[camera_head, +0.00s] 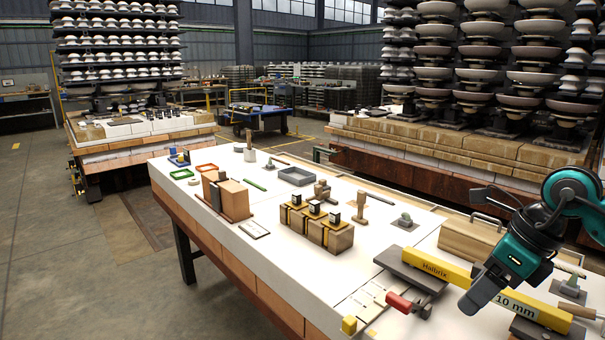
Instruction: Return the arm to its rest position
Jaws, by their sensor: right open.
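My right arm comes in from the right edge. My right gripper (480,296) is at the lower right, with its dark fingers pointing down and left over the white workbench (290,262). It is open, and I see nothing held in it. It overlaps a yellow bar marked "Halbrix" and "10 mm" (460,281) in the picture; I cannot tell whether they touch. My left gripper is not in view.
A wooden box with a handle (468,240) lies near my right arm. Wooden blocks with black tops (316,228), a brown block holder (226,196), a grey tray (296,176) and a red-handled tool (400,303) are on the bench. Insulator stacks (480,50) stand behind.

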